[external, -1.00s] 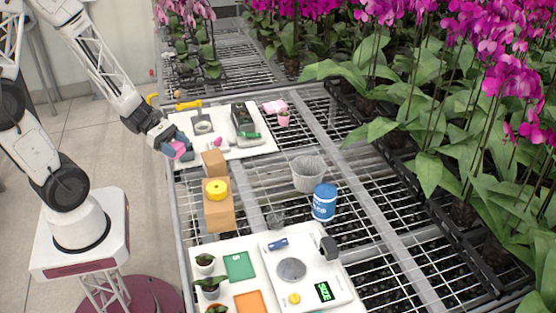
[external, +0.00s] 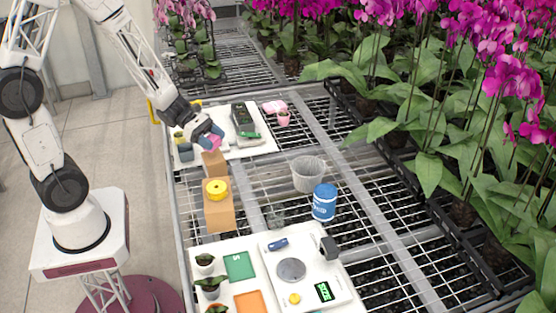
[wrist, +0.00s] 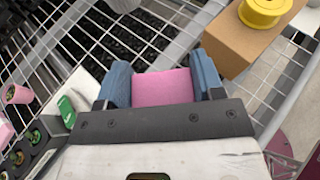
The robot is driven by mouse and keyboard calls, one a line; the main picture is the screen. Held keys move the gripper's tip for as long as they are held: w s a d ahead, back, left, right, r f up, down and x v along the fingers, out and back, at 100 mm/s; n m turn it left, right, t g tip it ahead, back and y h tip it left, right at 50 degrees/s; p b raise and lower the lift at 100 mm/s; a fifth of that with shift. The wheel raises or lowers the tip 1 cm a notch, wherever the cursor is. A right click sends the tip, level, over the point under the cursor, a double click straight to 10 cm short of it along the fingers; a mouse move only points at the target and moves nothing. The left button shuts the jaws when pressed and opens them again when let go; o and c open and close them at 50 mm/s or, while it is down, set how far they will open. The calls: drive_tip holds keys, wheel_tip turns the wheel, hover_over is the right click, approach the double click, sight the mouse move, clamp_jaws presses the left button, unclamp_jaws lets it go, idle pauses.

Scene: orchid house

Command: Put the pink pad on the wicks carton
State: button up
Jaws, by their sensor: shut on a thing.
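My gripper (external: 212,140) is shut on the pink pad (external: 214,143). In the wrist view the pad (wrist: 163,88) sits squarely between the two blue fingers of my gripper (wrist: 164,86). The carton (wrist: 238,40) also shows at the upper right in the wrist view. I can read no label, so I cannot tell which box holds wicks.
A white board (external: 262,148) with tools and a green item lies behind my gripper. A white scale (external: 310,271) and small pots are in front. Open wire bench lies between.

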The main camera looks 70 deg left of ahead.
idle(0.3)
drive_tip(key=shift+f, duration=1.8)
drive_tip(key=shift+f, duration=0.15)
drive_tip(key=o, duration=0.9)
drive_tip(key=shift+s+a+r, duration=0.1)
drive_tip(key=shift+r, duration=0.1)
drive_tip(key=v, duration=1.2)
